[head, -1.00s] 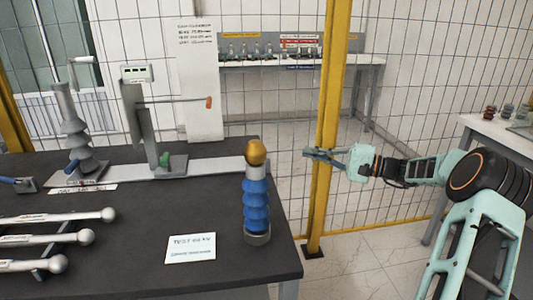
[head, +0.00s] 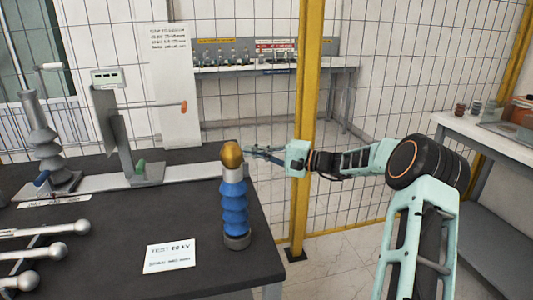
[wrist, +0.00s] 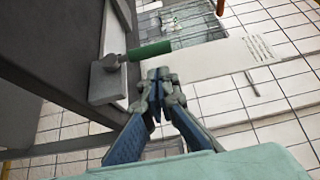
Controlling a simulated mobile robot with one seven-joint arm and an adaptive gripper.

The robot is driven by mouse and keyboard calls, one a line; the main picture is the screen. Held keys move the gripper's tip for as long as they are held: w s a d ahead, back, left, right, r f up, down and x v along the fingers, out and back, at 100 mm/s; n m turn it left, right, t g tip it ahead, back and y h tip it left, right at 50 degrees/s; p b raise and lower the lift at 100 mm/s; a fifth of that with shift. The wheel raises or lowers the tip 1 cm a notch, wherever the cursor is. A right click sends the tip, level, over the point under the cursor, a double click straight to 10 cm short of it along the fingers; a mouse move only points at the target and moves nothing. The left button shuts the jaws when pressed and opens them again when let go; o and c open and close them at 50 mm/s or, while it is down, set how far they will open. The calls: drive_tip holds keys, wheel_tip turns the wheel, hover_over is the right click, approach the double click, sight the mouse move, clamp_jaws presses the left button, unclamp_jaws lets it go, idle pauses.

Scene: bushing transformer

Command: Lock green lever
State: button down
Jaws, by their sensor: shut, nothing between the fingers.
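The green lever (head: 140,167) sits low on the base of a grey upright stand (head: 120,135) at the back of the dark table. In the wrist view the green lever (wrist: 150,50) projects to the right from its grey mount, just beyond my fingertips in the picture. My gripper (head: 250,151) is shut and empty. In the head view it is right of the lever, with its tips beside the brass ball on the blue insulator. In the wrist view my gripper (wrist: 160,76) shows a gap in the picture between its tips and the lever.
The blue insulator (head: 235,205) with a brass top stands at the table's right edge. An orange-tipped rod (head: 183,106) extends from the stand. A blue lever (head: 41,179) is farther left. A yellow post (head: 306,100) and mesh fence stand behind my arm.

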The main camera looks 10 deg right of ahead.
drive_tip(key=shift+s+a, duration=0.15)
drive_tip(key=shift+a, duration=0.7)
drive_tip(key=shift+a+r+n+g+h, duration=0.3)
drive_tip(key=shift+a+n+g+h, duration=0.1)
drive_tip(key=shift+a+n+h, duration=0.15)
drive_tip(key=a+n+h+p, duration=0.1)
drive_tip(key=a+h, duration=0.1)
drive_tip(key=h, duration=0.1)
drive_tip(key=a+n+g+h+p, duration=0.1)
drive_tip(key=a+h+p, duration=0.1)
drive_tip(key=a+h, duration=0.1)
drive_tip(key=a+f+n+g+h+p, duration=0.1)
drive_tip(key=a+n+h+p, duration=0.1)
drive_tip(key=h, duration=0.1)
drive_tip(key=shift+a+h, duration=0.25)
drive_tip(key=shift+a, duration=0.1)
idle(0.3)
idle(0.4)
idle(0.3)
